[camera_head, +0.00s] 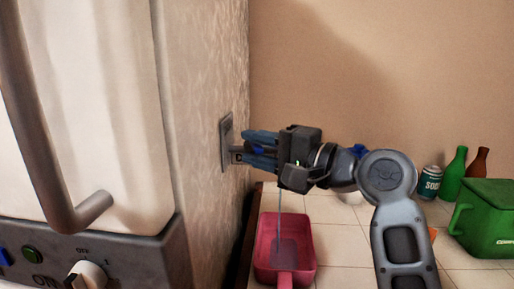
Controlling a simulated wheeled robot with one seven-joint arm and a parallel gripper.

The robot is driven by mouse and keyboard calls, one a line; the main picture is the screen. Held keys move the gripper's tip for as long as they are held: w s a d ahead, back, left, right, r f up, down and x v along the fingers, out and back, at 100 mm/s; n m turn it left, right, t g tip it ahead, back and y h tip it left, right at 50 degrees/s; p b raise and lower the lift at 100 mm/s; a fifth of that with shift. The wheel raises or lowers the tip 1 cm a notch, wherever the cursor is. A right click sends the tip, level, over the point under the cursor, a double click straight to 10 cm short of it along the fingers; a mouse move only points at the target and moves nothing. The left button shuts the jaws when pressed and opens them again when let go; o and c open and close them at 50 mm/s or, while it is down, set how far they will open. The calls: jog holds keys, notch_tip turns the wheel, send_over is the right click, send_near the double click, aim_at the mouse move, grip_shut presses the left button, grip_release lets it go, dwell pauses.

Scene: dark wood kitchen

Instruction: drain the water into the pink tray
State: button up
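The pink tray (308,255) sits on the tiled surface below my gripper, with its handle toward me. A thin bluish stream of water (280,218) falls from near my gripper into the tray, and a bluish pool shows inside. A grey plate with a small tap (228,145) is fixed to the side of the large appliance. My gripper (250,150) reaches left to this tap, its blue fingers close together at it. Whether they grip it is hidden.
The appliance (180,120) fills the left, with a curved handle (45,140) and a control panel with a knob (88,275). A green container (488,220), green bottle (453,175), brown bottle (479,162) and soda can (431,182) stand at the right.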

jog(key=b+v, duration=0.1)
jog(key=v, duration=0.6)
jog(key=shift+s+d, duration=0.2)
jog(key=shift+d, duration=0.15)
dwell(7.0)
